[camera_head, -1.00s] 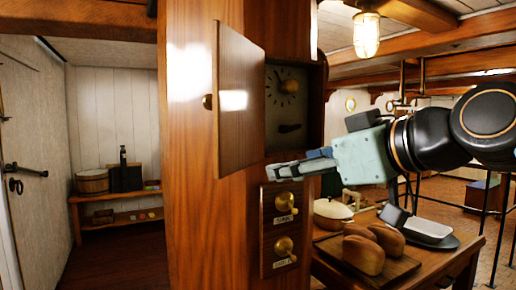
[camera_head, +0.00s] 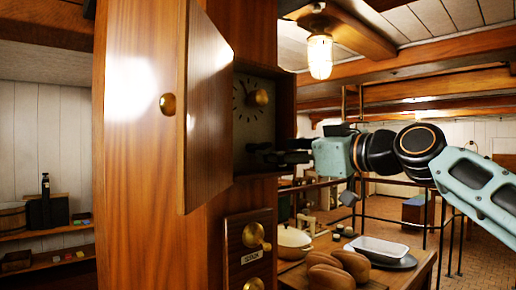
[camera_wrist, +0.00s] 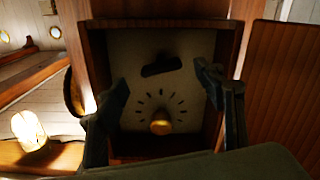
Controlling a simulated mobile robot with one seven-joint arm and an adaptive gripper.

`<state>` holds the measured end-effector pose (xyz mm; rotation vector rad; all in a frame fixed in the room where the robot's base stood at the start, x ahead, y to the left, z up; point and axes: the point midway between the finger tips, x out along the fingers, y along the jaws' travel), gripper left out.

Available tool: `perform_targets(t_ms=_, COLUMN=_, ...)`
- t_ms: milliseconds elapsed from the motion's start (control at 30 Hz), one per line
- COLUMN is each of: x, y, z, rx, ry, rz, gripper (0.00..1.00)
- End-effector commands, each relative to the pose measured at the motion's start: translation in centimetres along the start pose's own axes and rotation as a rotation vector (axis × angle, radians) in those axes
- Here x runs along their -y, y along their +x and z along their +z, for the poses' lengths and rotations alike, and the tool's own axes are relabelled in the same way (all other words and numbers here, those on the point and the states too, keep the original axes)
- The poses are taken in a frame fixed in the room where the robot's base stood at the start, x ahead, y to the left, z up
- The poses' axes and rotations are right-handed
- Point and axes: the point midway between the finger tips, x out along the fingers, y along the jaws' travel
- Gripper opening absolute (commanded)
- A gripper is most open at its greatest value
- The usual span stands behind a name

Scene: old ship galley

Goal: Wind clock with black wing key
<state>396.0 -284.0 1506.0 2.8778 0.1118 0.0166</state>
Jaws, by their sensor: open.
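The clock case (camera_head: 284,118) is set in a wooden pillar, and its hinged door (camera_head: 210,110) stands open. Inside is a pale dial (camera_head: 243,112) with dark ticks and a brass knob (camera_head: 262,97) at its centre; the knob also shows in the wrist view (camera_wrist: 161,127). The black wing key (camera_wrist: 162,65) is on the clock face, apart from the knob; the wrist view shows the face upside down. My gripper (camera_head: 259,156) is at the case opening, level with the key. In the wrist view, its open fingers (camera_wrist: 162,80) stand either side of the key, with visible gaps.
The open door is left of my gripper. Below the case is a panel with a brass switch (camera_head: 253,235). A lit lamp (camera_head: 320,56) hangs above.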

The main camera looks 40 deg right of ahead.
Motion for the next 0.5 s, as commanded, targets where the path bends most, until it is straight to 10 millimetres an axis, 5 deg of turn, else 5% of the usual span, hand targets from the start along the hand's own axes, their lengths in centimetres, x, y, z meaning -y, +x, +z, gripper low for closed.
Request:
perform_targets(t_ms=200, x=0.2, y=4.3, z=-0.2, rx=0.002, ry=-0.001, rz=-0.004, gripper=0.62)
perform_targets(t_ms=500, x=0.1, y=6.9, z=0.0, rx=0.001, ry=0.0, rz=-0.001, gripper=0.62)
